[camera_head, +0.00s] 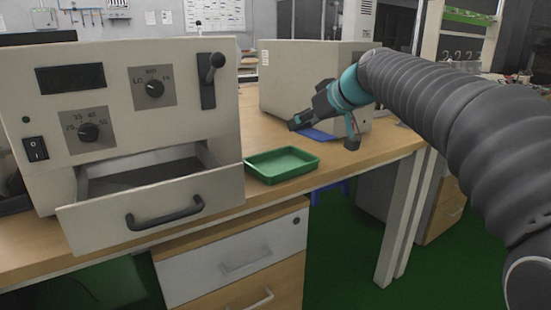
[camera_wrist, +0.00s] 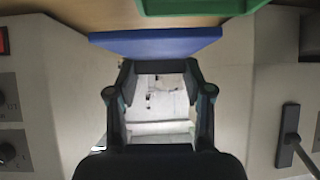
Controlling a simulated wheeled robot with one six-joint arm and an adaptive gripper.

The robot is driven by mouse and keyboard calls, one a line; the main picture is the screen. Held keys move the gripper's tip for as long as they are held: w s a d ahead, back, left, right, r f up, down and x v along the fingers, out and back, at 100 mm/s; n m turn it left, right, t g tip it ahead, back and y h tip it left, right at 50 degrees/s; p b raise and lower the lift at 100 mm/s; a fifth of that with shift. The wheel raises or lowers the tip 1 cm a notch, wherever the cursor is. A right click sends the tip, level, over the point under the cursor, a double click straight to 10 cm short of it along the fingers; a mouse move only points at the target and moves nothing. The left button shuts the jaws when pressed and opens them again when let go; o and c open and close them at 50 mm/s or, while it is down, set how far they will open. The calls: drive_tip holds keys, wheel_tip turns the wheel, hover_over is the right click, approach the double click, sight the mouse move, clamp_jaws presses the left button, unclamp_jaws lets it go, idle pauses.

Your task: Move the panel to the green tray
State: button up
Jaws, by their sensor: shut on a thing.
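The panel is a flat blue plate (camera_head: 319,135), seen just below my gripper (camera_head: 295,123) in the head view. In the wrist view the blue panel (camera_wrist: 155,42) spans across the tips of my gripper (camera_wrist: 160,65), which is shut on it. I cannot tell whether the panel touches the desk. The green tray (camera_head: 283,177) is empty and sits on the desk, nearer the front edge than the panel. Part of the green tray (camera_wrist: 200,7) also shows at the top edge of the wrist view, beyond the panel.
A beige instrument (camera_head: 125,75) with knobs, a lever and an open, empty drawer (camera_head: 160,212) stands left of the tray. Another beige box (camera_head: 300,80) stands behind my gripper. The wooden desk (camera_head: 345,170) is bare right of the tray.

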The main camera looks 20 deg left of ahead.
hover_over(269, 156)
drive_tip(key=s+d, duration=0.1)
drive_tip(key=d, duration=0.1)
drive_tip(key=f, duration=0.4)
drive_tip(key=shift+s+a+f, duration=0.1)
drive_tip(key=shift+a+f, duration=0.15)
wheel_tip(269, 156, down, 4)
drive_tip(key=shift+r+b, duration=0.2)
drive_tip(key=shift+b, duration=0.4)
drive_tip(key=shift+c, duration=0.4)
drive_tip(key=shift+s+f, duration=0.1)
drive_tip(key=shift+f, duration=0.35)
clamp_jaws()
drive_tip(key=o, duration=1.2)
unclamp_jaws()
drive_tip(key=shift+f, duration=0.1)
drive_tip(key=shift+r, duration=0.3)
drive_tip(key=shift+d+r, duration=0.2)
drive_tip(key=shift+d, duration=0.05)
drive_tip(key=v, duration=1.1)
drive_tip(key=shift+s+d+r, duration=0.15)
